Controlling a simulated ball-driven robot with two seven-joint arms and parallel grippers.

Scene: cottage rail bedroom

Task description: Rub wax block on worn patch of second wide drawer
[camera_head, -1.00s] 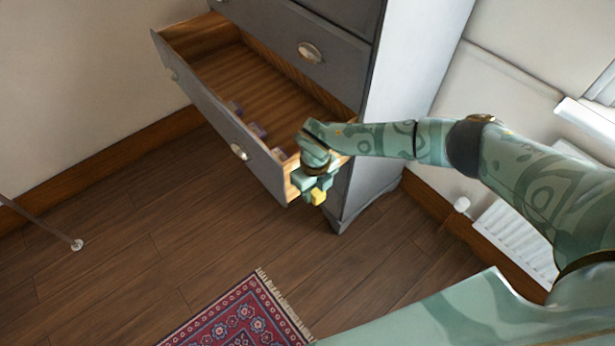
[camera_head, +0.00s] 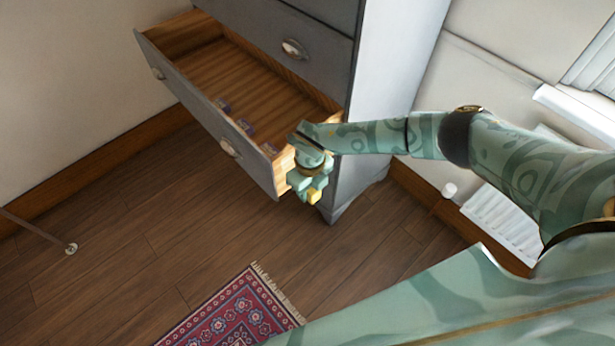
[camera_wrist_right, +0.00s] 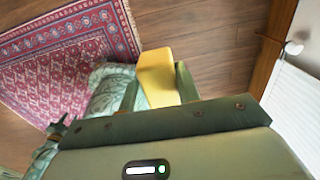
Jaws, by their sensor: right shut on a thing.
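The open wide drawer (camera_head: 200,105) of the grey chest (camera_head: 390,70) shows in the head view, pulled out to the left, with a bare wooden inside. My right gripper (camera_head: 311,195) is at the drawer's near right corner, by the outside of its side wall. It is shut on a yellow wax block (camera_wrist_right: 157,78), which sticks out between the fingers in the right wrist view; only a bit of it shows in the head view. My gripper and wrist hide part of the drawer side, and I cannot make out the worn patch.
Several small purple items (camera_head: 243,126) lie in the drawer along its front. A patterned red rug (camera_head: 235,312) lies on the wooden floor. A white radiator (camera_head: 500,222) stands by the wall at right.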

